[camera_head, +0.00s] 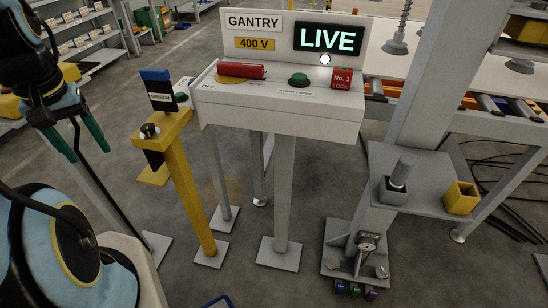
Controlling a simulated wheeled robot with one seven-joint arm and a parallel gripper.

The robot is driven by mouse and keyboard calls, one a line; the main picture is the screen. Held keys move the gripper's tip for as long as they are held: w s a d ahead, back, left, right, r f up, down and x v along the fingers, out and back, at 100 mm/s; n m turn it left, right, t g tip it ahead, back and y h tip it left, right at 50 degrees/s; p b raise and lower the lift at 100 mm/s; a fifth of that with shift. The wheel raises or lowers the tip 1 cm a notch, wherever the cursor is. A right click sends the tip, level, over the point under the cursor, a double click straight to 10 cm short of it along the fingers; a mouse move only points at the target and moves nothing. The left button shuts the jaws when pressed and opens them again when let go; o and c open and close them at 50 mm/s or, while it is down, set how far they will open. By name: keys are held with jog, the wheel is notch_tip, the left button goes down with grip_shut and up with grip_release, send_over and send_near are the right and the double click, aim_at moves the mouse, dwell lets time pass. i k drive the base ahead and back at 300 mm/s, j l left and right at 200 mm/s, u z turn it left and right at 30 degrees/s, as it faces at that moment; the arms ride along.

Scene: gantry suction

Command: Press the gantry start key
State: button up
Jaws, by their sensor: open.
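The white console (278,113) stands at the centre on grey legs. On its top a green round button (299,79) sits above a small label that seems to read START / STOP. A red bar-shaped handle (241,70) lies to its left near the word OFF. A red tag (341,78) reading No. 1 LOCK is to its right. The upright panel behind reads GANTRY and 400 V, with a lit LIVE sign (328,39). My gripper (88,152) is at the left, its green fingers apart and empty, pointing down, well away from the console.
At right, a grey shelf (420,178) holds a yellow box (461,197). Black cables lie on the floor at far right.

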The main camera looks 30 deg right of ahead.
aim_at(298, 78)
jog(key=z, duration=1.3)
